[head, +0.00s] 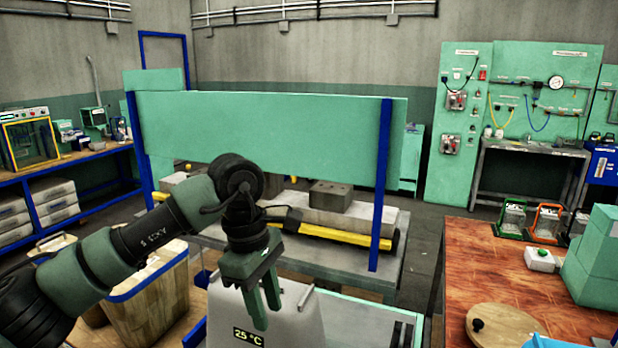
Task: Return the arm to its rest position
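My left arm (130,243) comes in from the left and reaches to the middle of the view. Its green gripper (267,314) points down, with its two fingers apart and nothing seen between them. The gripper hangs in front of a pale grey box with a "25 °C" display (248,337); I cannot tell whether it touches the box. My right arm and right gripper are not in view.
A press with a wide green beam (270,125) and blue posts (382,185) stands behind the gripper. Wooden bins (145,295) are below my arm. A wooden table (465,262) with a round lid (505,325) and lanterns stands at right.

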